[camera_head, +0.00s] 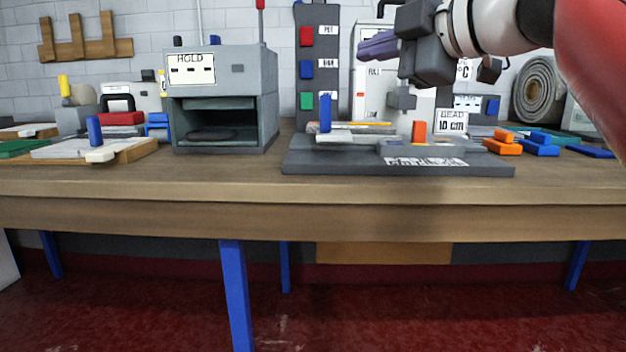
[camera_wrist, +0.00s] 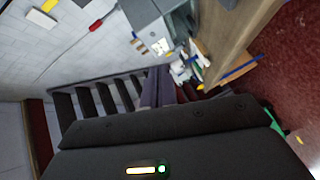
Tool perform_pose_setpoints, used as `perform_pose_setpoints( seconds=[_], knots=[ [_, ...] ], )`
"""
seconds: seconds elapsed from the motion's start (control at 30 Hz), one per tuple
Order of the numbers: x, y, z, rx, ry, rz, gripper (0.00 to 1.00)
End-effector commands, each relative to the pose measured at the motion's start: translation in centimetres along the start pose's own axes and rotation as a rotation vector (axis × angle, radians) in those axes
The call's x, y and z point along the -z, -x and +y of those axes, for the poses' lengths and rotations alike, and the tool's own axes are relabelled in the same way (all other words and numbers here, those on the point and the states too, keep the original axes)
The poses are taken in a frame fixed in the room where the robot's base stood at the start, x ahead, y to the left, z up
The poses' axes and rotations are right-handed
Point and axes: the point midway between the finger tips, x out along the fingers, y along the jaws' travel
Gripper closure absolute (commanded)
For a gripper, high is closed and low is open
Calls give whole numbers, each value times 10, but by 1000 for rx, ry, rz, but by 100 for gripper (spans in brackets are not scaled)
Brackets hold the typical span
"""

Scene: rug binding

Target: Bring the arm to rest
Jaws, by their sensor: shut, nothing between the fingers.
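My gripper (camera_head: 364,46) is raised above the workbench (camera_head: 150,190) at the upper right of the head view. Its purple-grey fingers point left, and they are shut with nothing between them. My white and red arm comes in from the right edge. In the wrist view the shut fingers (camera_wrist: 160,88) point towards the grey box and the bench, which lie beyond them. The gripper touches nothing that I can see.
A grey box labelled HOLD (camera_head: 222,100) stands on the bench left of centre. A dark base plate (camera_head: 300,167) with a blue peg (camera_head: 325,113) lies below my gripper. A button panel (camera_head: 306,62) stands behind. Orange blocks (camera_head: 502,146) and blue blocks (camera_head: 540,148) lie right.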

Motion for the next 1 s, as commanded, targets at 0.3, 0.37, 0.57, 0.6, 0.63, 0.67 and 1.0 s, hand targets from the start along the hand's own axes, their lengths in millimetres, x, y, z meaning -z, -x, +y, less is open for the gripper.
perform_pose_setpoints(
  seconds=[0.3, 0.37, 0.57, 0.6, 0.63, 0.67, 1.0],
  knots=[
    [-29, 8, -74, 134, -419, -161, 100],
    [-35, 11, -98, 165, -532, -217, 100],
    [-54, 34, -213, 246, -978, -516, 100],
    [-58, 41, -238, 247, -1059, -588, 100],
    [-60, 47, -258, 245, -1119, -643, 100],
    [-62, 53, -276, 240, -1174, -699, 100],
    [-78, 111, -419, 73, -1508, -1144, 100]
  ],
)
